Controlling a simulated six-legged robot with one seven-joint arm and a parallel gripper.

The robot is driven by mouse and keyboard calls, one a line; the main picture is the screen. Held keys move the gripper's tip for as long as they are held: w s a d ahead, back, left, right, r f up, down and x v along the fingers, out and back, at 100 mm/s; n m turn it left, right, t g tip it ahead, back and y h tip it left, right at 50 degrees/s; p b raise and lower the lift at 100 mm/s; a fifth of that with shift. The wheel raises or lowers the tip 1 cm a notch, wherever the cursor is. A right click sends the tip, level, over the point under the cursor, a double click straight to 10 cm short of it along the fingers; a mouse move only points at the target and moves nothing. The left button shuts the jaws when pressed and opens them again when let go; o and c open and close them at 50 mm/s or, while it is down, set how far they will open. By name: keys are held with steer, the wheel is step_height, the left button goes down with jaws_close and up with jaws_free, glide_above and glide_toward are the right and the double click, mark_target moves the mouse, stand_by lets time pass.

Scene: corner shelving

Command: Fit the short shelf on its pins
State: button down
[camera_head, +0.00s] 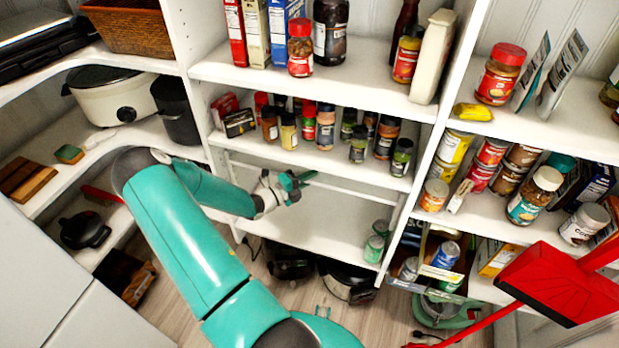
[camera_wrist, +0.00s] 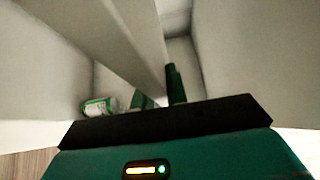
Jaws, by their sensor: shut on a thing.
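My gripper (camera_head: 296,184) is inside the middle bay, below the spice-jar shelf. It is shut on the short shelf (camera_head: 345,190), a white board that shows as a thin pale strip across the bay. In the wrist view the board (camera_wrist: 125,45) runs up and away from between the dark green fingers of my gripper (camera_wrist: 157,93). The board lies between the bay's pale walls. I cannot make out the pins, or whether the board touches them.
The spice-jar shelf (camera_head: 237,139), crowded with jars, is close above my gripper. A red dustpan-like object (camera_head: 560,285) is at the right front.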

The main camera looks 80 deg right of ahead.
steer(key=shift+f, duration=0.15)
stand_by(0.8)
steer(key=c, duration=1.3)
jaws_free()
steer(key=shift+f, duration=0.15)
steer(key=v, duration=1.3)
steer(key=shift+w+a, duration=0.25)
steer(key=shift+w, duration=0.1)
